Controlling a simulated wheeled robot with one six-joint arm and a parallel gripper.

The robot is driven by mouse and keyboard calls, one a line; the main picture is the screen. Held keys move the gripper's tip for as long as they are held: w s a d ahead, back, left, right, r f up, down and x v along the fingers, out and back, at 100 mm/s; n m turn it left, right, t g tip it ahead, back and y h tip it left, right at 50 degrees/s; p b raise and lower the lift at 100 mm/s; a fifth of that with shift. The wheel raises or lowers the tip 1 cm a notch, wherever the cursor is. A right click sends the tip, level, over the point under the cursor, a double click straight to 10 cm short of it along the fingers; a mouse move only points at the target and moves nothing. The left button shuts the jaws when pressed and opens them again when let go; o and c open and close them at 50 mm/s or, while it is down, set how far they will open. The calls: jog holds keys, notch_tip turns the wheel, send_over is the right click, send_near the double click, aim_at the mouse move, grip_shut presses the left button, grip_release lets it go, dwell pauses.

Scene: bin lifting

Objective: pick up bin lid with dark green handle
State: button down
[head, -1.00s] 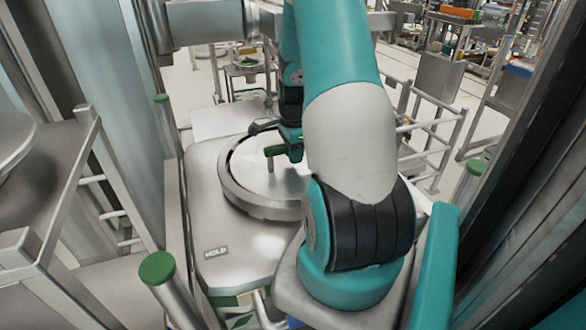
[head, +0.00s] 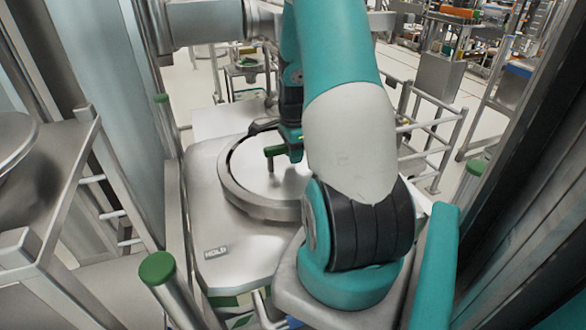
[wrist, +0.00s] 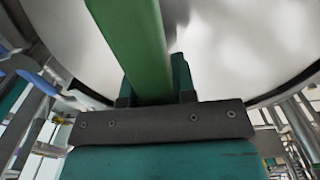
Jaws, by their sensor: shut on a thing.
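The bin lid (head: 243,176) is a round, shiny metal disc inside a raised metal ring on top of the bin. Its dark green handle (head: 271,152) stands up from the disc, partly hidden by my gripper (head: 289,143). In the wrist view the green handle (wrist: 137,45) runs between the two fingers of my gripper (wrist: 157,88), which are shut on it. The pale underlying lid (wrist: 235,50) fills the upper part of that view. My arm hides the right side of the lid.
A metal table with a round metal piece (head: 15,140) stands at the left. A post with a green cap (head: 157,268) rises in front of it. Metal rails (head: 440,140) stand behind at the right. A dark frame is close on the right.

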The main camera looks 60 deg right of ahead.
jog(key=shift+r, duration=0.15)
jog(key=shift+w+d+r, duration=0.1)
jog(key=shift+r, duration=0.5)
notch_tip(320, 180, up, 19)
jog(key=b, duration=0.3)
jog(key=shift+r, duration=0.15)
jog(key=shift+r, duration=0.1)
notch_tip(320, 180, up, 8)
jog(key=p, duration=0.7)
jog(key=shift+r+p, duration=0.15)
jog(key=shift+p, duration=0.15)
dwell(0.4)
dwell(0.6)
